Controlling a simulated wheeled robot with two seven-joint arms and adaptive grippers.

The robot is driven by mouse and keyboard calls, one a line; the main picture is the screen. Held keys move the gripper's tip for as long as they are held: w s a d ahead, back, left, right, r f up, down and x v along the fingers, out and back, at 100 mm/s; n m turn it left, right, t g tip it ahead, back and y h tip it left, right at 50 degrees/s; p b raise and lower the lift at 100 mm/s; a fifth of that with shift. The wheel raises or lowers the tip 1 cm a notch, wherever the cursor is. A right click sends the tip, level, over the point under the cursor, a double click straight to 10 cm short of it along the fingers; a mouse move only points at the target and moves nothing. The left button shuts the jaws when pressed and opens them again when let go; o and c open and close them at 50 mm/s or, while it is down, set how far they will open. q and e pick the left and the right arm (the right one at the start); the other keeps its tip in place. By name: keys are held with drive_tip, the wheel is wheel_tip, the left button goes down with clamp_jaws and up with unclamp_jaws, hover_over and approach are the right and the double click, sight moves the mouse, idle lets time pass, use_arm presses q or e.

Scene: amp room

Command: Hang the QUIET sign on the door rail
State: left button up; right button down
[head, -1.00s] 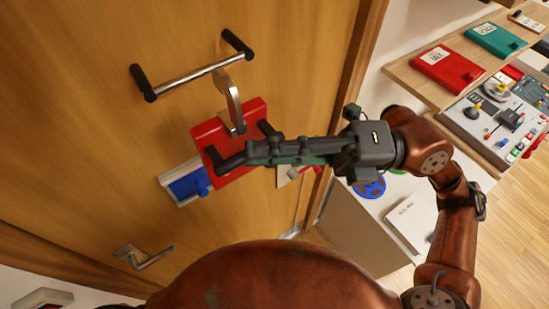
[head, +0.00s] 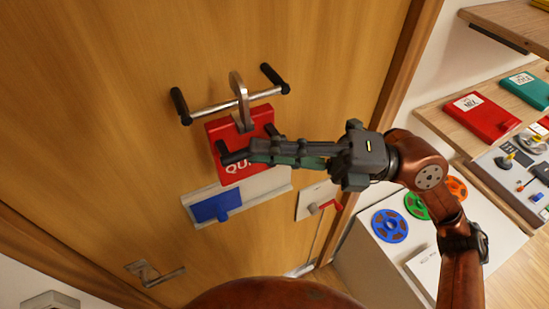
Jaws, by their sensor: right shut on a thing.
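The red QUIET sign (head: 245,113) is in front of the wooden door, with the letters "QU" showing at its lower part. A metal hook (head: 240,100) rises from its top and overlaps the door rail (head: 215,106), a metal bar with black end posts. The hook's bend shows above the bar; I cannot tell if it bears on it. My right gripper (head: 250,152) is shut on the sign and hides its lower right part. My left gripper is not in view.
A ledge with a blue block (head: 216,205) is below the sign on the door. A door handle (head: 154,274) is lower left. A white box with a red lever (head: 325,207) is right. Coloured reels (head: 390,226) lie on a white cabinet, and shelves (head: 500,117) stand far right.

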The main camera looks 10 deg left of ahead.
drive_tip(key=shift+w+a, duration=0.35)
drive_tip(key=shift+w, duration=0.2)
drive_tip(key=shift+w+a+f, duration=0.15)
drive_tip(key=shift+w, duration=0.05)
drive_tip(key=shift+f+b, duration=1)
drive_tip(key=shift+f, duration=0.2)
